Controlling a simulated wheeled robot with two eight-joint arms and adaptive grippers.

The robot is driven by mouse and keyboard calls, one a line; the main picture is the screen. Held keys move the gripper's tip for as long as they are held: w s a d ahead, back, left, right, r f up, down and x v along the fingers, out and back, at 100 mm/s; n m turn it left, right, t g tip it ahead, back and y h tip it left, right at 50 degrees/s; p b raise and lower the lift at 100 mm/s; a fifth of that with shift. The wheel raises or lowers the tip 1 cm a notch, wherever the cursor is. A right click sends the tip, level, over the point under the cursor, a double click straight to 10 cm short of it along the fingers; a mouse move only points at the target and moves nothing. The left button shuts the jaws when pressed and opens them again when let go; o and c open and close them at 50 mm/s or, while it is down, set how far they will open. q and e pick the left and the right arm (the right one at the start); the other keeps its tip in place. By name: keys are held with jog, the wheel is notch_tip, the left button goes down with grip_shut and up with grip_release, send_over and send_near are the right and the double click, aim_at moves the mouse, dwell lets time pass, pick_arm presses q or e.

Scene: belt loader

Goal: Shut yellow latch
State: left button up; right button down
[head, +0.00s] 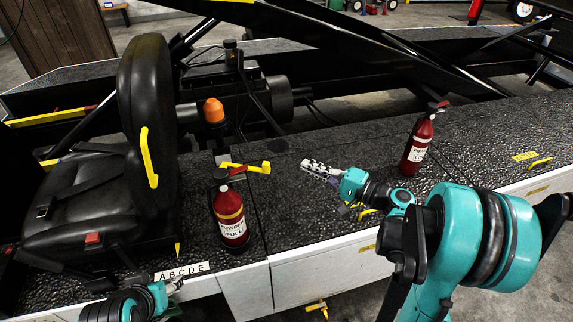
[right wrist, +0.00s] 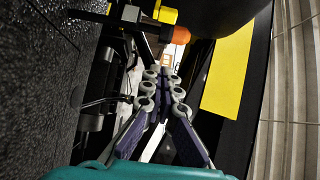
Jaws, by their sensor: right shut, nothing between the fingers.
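A yellow latch (head: 246,168) sticks up from the black deck beside the near fire extinguisher, its bar pointing right toward my right gripper. A yellow piece, likely this latch, also shows at the top of the right wrist view (right wrist: 160,13). My right gripper (head: 308,165) is shut and empty, held to the right of the latch and apart from it. Its closed fingers also show in the right wrist view (right wrist: 163,80). My left gripper (head: 175,286) is low at the left by the letter strip; its fingers are too small to read.
Red fire extinguishers stand on the deck, one by the latch (head: 230,217) and one at right (head: 417,147). A black seat (head: 143,110) with a yellow armrest bar is at left. An orange beacon (head: 213,110) stands behind the latch. Other yellow handles (head: 541,163) lie along the deck edge.

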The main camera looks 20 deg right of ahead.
pick_arm(q)
notch_tip(320, 180, down, 3)
jog(key=b, duration=0.3)
pick_arm(e)
jog(key=w+a, duration=0.4)
jog(key=a, duration=0.4)
jog(key=shift+a, duration=0.2)
jog(key=shift+s, duration=0.2)
